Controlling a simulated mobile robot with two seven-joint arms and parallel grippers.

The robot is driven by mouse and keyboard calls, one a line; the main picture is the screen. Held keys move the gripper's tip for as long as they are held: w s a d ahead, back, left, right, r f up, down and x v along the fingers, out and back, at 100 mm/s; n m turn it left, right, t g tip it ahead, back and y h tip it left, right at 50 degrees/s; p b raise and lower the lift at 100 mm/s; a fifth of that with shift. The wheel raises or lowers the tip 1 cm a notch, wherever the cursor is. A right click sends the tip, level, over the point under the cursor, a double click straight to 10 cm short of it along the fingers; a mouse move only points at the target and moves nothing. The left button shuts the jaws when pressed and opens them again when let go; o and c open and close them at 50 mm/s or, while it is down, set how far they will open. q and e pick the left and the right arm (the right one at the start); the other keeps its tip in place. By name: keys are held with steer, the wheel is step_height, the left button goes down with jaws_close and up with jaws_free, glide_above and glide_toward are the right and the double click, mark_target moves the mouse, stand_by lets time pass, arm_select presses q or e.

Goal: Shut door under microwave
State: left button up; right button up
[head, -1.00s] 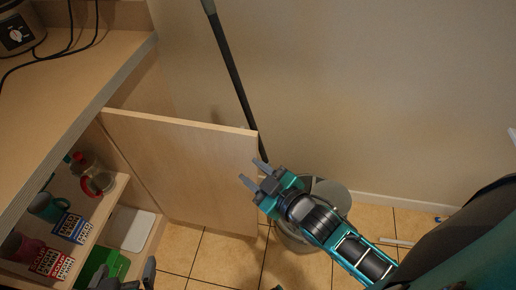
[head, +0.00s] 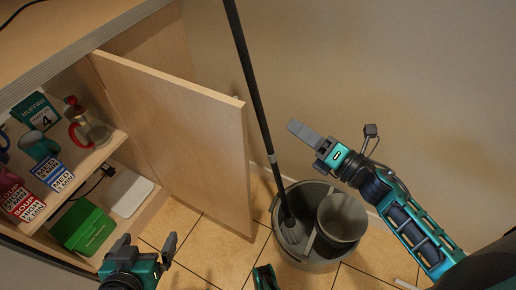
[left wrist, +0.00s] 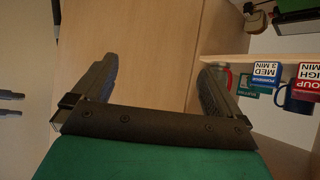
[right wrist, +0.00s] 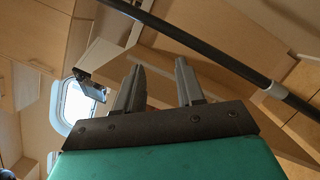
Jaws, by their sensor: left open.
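The wooden cabinet door (head: 190,140) stands wide open, jutting out to the right of the cabinet's shelves. My left gripper (head: 145,243) is open and empty, low in front of the cabinet, to the left of the door's free edge. In the left wrist view the wooden panel (left wrist: 150,65) shows beyond its spread fingers. My right gripper (head: 318,140) is to the right of the door, apart from it; its fingers are apart and empty in the right wrist view (right wrist: 158,85). The microwave is not in view.
A mop (head: 254,90) leans in a grey bucket (head: 283,228) just right of the door, below my right gripper. Shelves hold mugs, a glass jug (head: 92,128), small boxes and a green box (head: 82,228). The countertop (head: 60,35) overhangs them.

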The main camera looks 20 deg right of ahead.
step_height(320, 180, down, 5)
steer(key=n+g+y+b, duration=0.4)
steer(key=n+g+y, duration=0.15)
steer(key=n, duration=1.05)
arm_select(q)
steer(key=f, duration=0.1)
steer(key=d+f, duration=0.1)
steer(key=f, duration=0.2)
steer(key=shift+w+d+f, duration=0.15)
steer(key=shift+w+d, duration=0.15)
steer(key=shift+d, duration=0.1)
arm_select(e)
steer(key=f+x, duration=0.1)
steer(key=x, duration=1.1)
steer(key=shift+a+f+m+h, duration=0.25)
steer(key=shift+f+m+h, duration=0.05)
steer(key=shift+h, duration=0.15)
steer(key=shift+g, duration=0.25)
jaws_close()
